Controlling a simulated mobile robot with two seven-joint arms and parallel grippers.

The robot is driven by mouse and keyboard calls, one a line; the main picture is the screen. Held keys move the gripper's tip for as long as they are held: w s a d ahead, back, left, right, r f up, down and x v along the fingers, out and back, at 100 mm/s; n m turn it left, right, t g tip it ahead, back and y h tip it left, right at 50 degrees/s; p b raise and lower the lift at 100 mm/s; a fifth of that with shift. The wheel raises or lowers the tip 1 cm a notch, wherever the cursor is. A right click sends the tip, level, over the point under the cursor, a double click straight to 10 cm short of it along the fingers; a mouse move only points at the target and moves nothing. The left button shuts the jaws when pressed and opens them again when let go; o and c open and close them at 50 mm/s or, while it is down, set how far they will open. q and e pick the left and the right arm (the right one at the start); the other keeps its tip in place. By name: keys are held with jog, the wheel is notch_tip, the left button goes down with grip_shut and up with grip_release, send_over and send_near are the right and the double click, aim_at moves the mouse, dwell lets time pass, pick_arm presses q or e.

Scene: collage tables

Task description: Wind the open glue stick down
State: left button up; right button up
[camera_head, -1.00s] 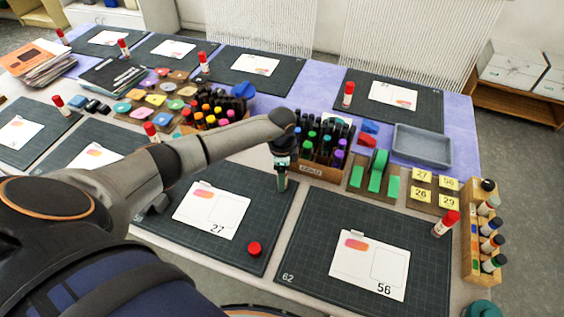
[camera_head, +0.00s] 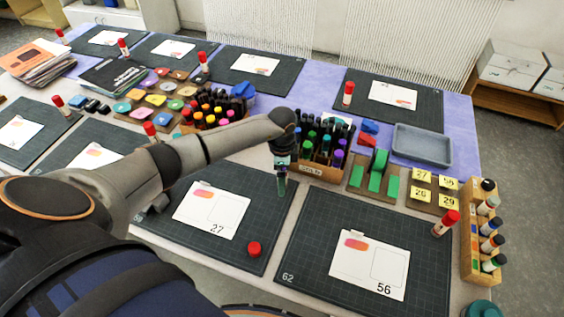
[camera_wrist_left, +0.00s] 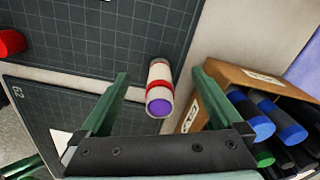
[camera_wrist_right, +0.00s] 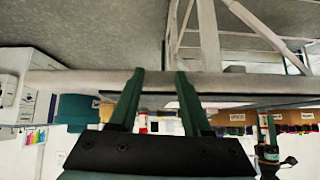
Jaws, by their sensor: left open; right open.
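The open glue stick (camera_wrist_left: 159,88), white with a red band and a purple end, shows in the left wrist view. It appears between the fingers of my left gripper (camera_wrist_left: 160,76), with a gap on each side. My left gripper is open; in the head view (camera_head: 282,190) it hangs over the back right of the mat with card 27, and I cannot make out the stick there. A loose red cap (camera_head: 254,248) lies on that mat; it also shows in the left wrist view (camera_wrist_left: 11,42). My right gripper (camera_wrist_right: 157,75) is open and empty.
The wooden marker box (camera_head: 320,172) stands just right of my left gripper. Capped glue sticks stand on other mats, one (camera_head: 446,222) beside card 56. A bottle rack (camera_head: 470,262) is at the right edge. The mat (camera_head: 310,225) with card 56 has free room.

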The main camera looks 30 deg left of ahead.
pick_arm(q)
jog(key=shift+r, duration=3.7)
